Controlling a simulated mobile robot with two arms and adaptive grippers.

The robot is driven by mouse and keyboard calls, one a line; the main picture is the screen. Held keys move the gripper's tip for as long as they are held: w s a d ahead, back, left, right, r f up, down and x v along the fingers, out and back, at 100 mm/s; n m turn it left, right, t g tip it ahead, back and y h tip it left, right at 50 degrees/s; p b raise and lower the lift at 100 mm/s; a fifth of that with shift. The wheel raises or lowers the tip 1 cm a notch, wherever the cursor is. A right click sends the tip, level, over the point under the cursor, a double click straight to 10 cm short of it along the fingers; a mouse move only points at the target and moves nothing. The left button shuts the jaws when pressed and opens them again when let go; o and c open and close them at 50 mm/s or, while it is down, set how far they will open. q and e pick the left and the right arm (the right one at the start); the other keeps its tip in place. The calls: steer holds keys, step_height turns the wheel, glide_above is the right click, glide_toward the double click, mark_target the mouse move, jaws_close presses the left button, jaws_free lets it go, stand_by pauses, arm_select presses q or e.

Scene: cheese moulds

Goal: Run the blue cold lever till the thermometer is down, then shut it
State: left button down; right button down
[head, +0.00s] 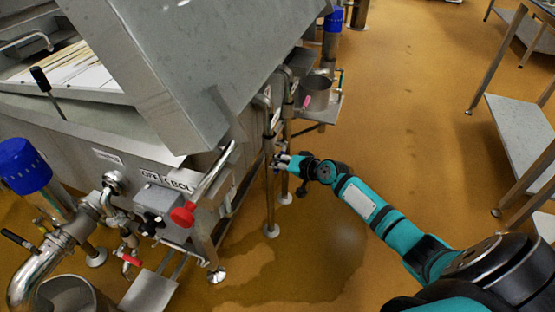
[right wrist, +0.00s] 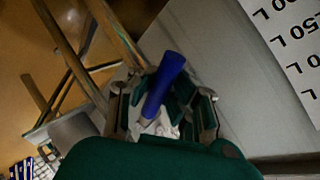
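The blue lever (right wrist: 163,85) shows in the right wrist view, standing tilted between the fingers of my right gripper (right wrist: 163,108). The fingers stand apart on either side of it, and I see no clear grip on it. In the head view my right gripper (head: 279,162) is beside the legs and pipes at the vat's right end. The blue lever cannot be made out there. No thermometer can be made out in either view. My left gripper is not in view.
The steel vat (head: 75,140) fills the left, with a large tilted steel panel (head: 210,60) above it. A steel pot (head: 315,92) stands on a side shelf. A steel table (head: 522,135) is at the right, with open floor between.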

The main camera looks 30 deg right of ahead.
steer(key=shift+s+d+g+p, duration=0.25)
steer(key=shift+d+g+p, duration=0.05)
steer(key=shift+s+a+r+m+g+y+p, duration=0.15)
steer(key=shift+r+m+g+y+p, duration=0.4)
steer(key=shift+m+p, duration=0.3)
steer(key=shift+r, duration=0.15)
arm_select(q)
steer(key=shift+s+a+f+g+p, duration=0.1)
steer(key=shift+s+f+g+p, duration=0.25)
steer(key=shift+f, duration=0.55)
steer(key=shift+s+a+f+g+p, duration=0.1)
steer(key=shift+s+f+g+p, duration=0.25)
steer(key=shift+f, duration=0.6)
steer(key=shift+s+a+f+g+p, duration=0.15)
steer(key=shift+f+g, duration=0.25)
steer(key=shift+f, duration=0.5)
arm_select(e)
steer(key=shift+r+m+g+y, duration=0.4)
steer(key=shift+m+g+y, duration=0.15)
steer(key=shift+m+g, duration=0.15)
steer(key=c, duration=1.4)
jaws_free()
steer(key=shift+s+r, duration=0.2)
steer(key=shift+r, duration=0.05)
steer(key=shift+o, duration=0.8)
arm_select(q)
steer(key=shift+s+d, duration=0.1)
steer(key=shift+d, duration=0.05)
arm_select(e)
steer(key=shift+w, duration=0.15)
